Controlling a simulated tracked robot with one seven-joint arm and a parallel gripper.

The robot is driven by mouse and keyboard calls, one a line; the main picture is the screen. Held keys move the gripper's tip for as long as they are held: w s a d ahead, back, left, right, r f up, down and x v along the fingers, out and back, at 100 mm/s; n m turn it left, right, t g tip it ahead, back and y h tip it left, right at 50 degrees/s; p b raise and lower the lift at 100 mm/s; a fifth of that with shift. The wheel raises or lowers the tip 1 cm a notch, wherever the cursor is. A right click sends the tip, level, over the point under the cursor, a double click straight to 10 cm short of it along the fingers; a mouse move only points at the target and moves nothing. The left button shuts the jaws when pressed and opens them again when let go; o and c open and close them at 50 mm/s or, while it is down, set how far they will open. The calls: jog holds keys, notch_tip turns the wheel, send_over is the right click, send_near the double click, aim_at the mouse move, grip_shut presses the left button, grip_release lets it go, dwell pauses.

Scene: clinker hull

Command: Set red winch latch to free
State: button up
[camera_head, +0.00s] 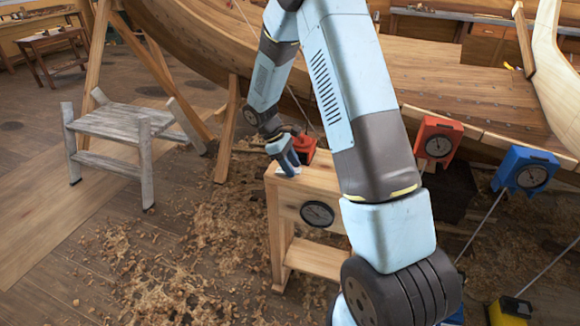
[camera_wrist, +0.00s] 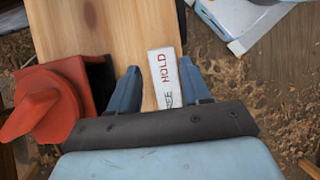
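The red winch (camera_head: 306,148) stands on top of a wooden bench (camera_head: 313,184). In the wrist view the winch (camera_wrist: 42,103) is at the left, with a round red knob-like part and a dark opening. A white strip (camera_wrist: 163,66) lettered HOLD and a partly hidden word ending in EE lies on the bench's wooden top. My gripper (camera_wrist: 159,78) is above the bench end beside the winch, its two blue fingers apart on either side of the strip. My gripper also shows in the head view (camera_head: 286,162).
A dial (camera_head: 317,213) is on the bench front. A grey stool (camera_head: 115,125) stands left. A red box with a dial (camera_head: 437,138) and a blue one (camera_head: 524,168) are at right under the wooden hull (camera_head: 450,75). Shavings cover the floor.

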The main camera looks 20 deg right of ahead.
jog(key=shift+o, duration=0.7)
jog(key=shift+s, duration=0.1)
jog(key=v, duration=1.3)
jog(key=shift+r, duration=0.3)
jog(key=shift+a, duration=0.15)
